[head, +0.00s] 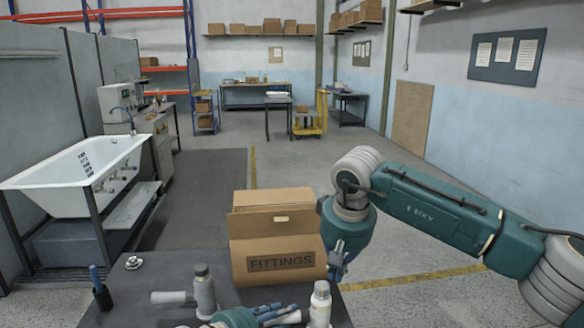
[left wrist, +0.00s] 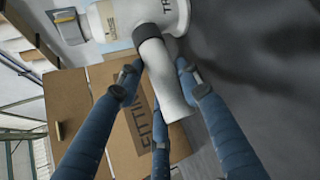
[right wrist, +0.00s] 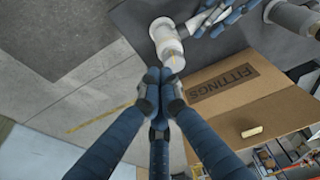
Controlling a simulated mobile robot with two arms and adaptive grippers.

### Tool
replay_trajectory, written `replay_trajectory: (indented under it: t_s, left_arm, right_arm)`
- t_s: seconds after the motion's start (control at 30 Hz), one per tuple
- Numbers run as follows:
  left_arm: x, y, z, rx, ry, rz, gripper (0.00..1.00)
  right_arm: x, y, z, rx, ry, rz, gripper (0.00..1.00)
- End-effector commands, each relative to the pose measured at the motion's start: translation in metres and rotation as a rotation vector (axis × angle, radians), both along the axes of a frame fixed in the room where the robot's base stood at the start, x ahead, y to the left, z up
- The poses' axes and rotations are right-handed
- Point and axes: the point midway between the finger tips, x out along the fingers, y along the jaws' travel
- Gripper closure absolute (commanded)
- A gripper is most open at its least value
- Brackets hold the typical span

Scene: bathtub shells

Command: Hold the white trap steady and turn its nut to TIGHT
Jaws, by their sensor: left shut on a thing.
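The white trap (head: 319,309) stands upright on the bench at the front, its narrower grey top piece (right wrist: 175,63), likely the nut, facing up with a small orange mark. My left gripper (head: 284,313) is shut on the trap's side pipe (left wrist: 168,88), fingers on both sides of it. Contact there cannot be told. No TIGHT mark is readable.
A cardboard FITTINGS box (head: 277,240) stands just behind the trap. A grey trap (head: 204,291) stands to the left, with a blue-handled tool in a dark cup (head: 102,294) and a small metal part (head: 133,262) beyond. A white bathtub (head: 78,172) is at the left.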

Motion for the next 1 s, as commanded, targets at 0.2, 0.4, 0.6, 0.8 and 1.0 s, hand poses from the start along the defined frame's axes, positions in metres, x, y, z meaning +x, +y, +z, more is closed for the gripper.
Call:
replay_trajectory:
  t_s: [0.2,0.4,0.6,0.8,1.0]
  left_arm:
    - [-0.002,0.003,-0.007,0.014,0.009,0.000,0.96]
    - [-0.002,0.003,-0.007,0.014,0.009,0.000,0.96]
    - [-0.002,0.003,-0.008,0.014,0.009,0.000,0.96]
    - [-0.002,0.002,-0.007,0.013,0.010,0.000,0.96]
    - [-0.002,0.002,-0.007,0.013,0.010,-0.001,0.96]
  right_arm:
    - [0.000,0.000,0.000,0.000,0.002,0.000,1.00]
    - [0.001,0.019,0.006,0.000,0.002,0.003,1.00]
    - [0.001,0.032,0.004,-0.001,0.005,0.000,1.00]
    - [0.001,0.032,-0.019,-0.001,0.006,0.000,1.00]
    - [0.001,0.032,-0.043,0.000,0.004,-0.002,1.00]
